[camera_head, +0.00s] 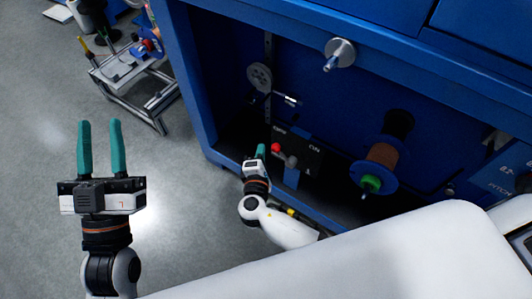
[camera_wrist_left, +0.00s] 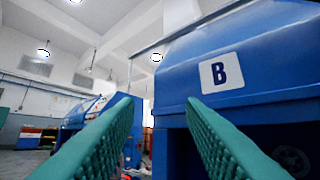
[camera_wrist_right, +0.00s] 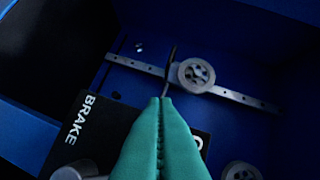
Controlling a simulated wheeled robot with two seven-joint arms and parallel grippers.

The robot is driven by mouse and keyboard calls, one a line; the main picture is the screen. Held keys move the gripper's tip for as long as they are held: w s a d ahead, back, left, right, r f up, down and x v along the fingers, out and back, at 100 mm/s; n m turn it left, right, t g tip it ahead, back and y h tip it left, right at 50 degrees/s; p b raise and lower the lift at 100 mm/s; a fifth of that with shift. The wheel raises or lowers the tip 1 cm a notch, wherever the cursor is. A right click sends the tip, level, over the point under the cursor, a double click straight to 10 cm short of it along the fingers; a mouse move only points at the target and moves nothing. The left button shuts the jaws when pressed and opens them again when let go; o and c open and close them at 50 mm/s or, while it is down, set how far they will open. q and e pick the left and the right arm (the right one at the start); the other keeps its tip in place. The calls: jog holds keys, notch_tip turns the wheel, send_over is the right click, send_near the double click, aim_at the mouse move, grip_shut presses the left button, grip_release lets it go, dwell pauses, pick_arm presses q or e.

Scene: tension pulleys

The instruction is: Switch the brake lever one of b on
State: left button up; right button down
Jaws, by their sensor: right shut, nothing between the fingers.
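The black brake panel (camera_head: 310,160) with white lettering, "ON" among it, sits low inside the blue machine. My left gripper (camera_head: 99,125) is open and empty over the floor, away from the machine.
The machine carries a "B" sign (camera_wrist_left: 221,73) in the left wrist view. A grey pulley wheel (camera_wrist_right: 196,75) sits on a slotted rail (camera_wrist_right: 245,98) beyond my right fingertips. A copper-coloured spool (camera_head: 382,158) is right of the panel. A small metal-framed cart (camera_head: 125,70) stands at upper left.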

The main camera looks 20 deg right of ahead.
jog(key=shift+s+d+r, duration=0.35)
jog(key=shift+s+d, duration=0.2)
jog(key=shift+d, duration=0.1)
